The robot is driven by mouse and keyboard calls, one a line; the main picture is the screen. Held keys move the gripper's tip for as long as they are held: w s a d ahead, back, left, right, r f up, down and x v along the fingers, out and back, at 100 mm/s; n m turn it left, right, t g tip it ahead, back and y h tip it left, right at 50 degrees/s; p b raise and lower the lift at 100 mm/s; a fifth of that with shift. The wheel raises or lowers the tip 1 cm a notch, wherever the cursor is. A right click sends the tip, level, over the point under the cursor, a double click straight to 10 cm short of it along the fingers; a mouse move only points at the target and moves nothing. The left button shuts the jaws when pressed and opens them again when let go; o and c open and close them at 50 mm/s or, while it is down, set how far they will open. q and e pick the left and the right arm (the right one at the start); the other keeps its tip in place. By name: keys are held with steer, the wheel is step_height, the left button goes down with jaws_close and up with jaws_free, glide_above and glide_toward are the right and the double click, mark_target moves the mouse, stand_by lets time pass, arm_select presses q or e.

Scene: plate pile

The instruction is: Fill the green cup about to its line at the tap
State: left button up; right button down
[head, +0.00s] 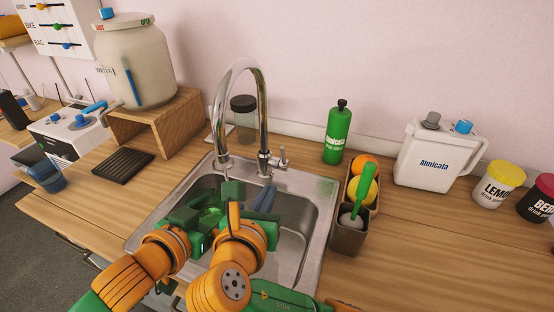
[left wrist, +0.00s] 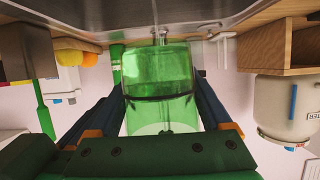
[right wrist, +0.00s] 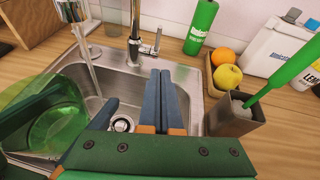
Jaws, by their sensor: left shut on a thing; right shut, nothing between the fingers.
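The green see-through cup (head: 209,211) is held over the sink by my left gripper (head: 207,206), under the tap spout (head: 223,160). In the left wrist view the cup (left wrist: 158,75) sits between the two fingers, with a dark line around it. The water level inside cannot be told clearly. A pale streak like running water (right wrist: 88,65) drops from the spout in the right wrist view. My right gripper (right wrist: 162,72) is shut and empty, over the basin in front of the tap lever (right wrist: 152,42), apart from it.
The steel sink (head: 312,190) surrounds both grippers. A wooden stand (head: 185,112) with a large jar is at the left. A white jug (head: 435,158) is farther right.

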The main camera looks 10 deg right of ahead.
arm_select(q)
steer(key=shift+w, duration=0.1)
arm_select(e)
glide_toward(283, 153)
step_height(283, 153, down, 4)
steer(key=w, duration=0.2)
steer(key=w+d+r, duration=0.1)
steer(key=w+d, duration=0.1)
steer(key=shift+w+r, duration=0.2)
steer(key=shift+r, duration=0.1)
steer(key=shift+w+d+r, duration=0.2)
steer(key=shift+w, duration=0.15)
arm_select(q)
steer(key=shift+s, duration=0.2)
arm_select(e)
steer(key=w+r, duration=0.1)
steer(key=w+d, duration=0.1)
steer(key=w+d+r, duration=0.1)
steer(key=shift+w+d+r, duration=0.25)
steer(key=shift+w+r, duration=0.1)
steer(key=shift+r, duration=0.05)
